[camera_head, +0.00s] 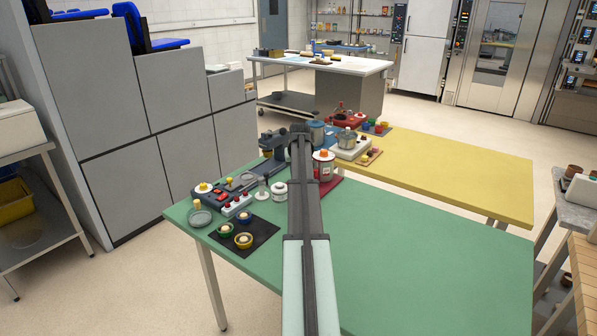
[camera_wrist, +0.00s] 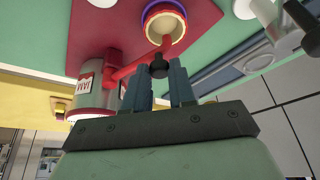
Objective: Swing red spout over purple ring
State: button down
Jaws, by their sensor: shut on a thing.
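In the wrist view the red spout (camera_wrist: 133,69) runs from a red upright post beside a grey tank toward a cream cup with a purple ring (camera_wrist: 148,17) around its rim. The spout's free end appears at the ring's near edge; its height above it I cannot tell. My gripper (camera_wrist: 158,76) has its two blue-grey fingers on either side of the black knob (camera_wrist: 158,67) near the spout's end and is shut on it. In the head view my arm hides the spout and ring.
The grey tank (camera_wrist: 92,98) and a red base (camera_wrist: 195,15) lie close to my fingers. In the head view a green table (camera_head: 420,255) has a clear right half. A control panel (camera_head: 215,193) and a dark mat (camera_head: 262,230) with small bowls sit left of my arm.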

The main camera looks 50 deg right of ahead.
jog(key=shift+w, duration=0.15)
jog(key=c, duration=0.9)
grip_release()
jog(key=shift+c, duration=0.2)
jog(key=shift+r, duration=0.1)
jog(key=v, duration=1.3)
jog(key=shift+r, duration=0.3)
jog(key=shift+a, duration=0.15)
